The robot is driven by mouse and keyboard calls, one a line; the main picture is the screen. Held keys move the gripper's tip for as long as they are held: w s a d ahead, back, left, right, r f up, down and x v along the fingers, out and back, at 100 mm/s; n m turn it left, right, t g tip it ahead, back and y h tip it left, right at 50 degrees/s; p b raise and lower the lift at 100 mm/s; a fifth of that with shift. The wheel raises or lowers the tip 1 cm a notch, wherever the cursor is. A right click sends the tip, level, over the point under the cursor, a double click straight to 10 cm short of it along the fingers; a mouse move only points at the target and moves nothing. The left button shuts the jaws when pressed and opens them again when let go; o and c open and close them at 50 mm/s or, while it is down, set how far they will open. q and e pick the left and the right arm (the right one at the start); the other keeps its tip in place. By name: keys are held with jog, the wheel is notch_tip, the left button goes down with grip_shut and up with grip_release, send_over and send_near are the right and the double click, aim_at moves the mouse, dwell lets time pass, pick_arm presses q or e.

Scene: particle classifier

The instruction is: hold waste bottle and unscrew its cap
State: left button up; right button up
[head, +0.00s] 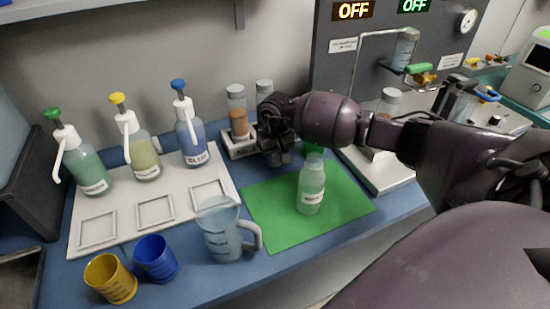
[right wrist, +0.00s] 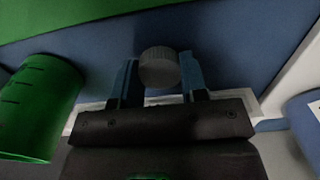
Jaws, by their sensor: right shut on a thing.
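The waste bottle (head: 311,190), clear greenish with a white label, stands upright on the green mat (head: 265,222). Its neck shows without a cap. My right gripper (head: 279,160) is behind and left of the bottle's neck, apart from it. In the right wrist view my right gripper (right wrist: 160,82) is shut on a dark grey ridged cap (right wrist: 160,66), held between its two blue fingers. My left gripper is not in view.
A green cup (right wrist: 38,108) is beside the right gripper. A clear jug (head: 222,232) stands left of the mat, with yellow (head: 110,279) and blue (head: 155,259) cups. Pump bottles stand on a white tray (head: 130,222). A dark panel rises behind right.

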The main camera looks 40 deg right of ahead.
aim_at(275, 158)
jog(key=shift+f, duration=0.2)
jog(key=shift+f, duration=0.2)
jog(key=o, duration=1)
jog(key=shift+r, duration=0.3)
jog(key=shift+r+p, duration=0.3)
jog(key=shift+r, duration=5.6)
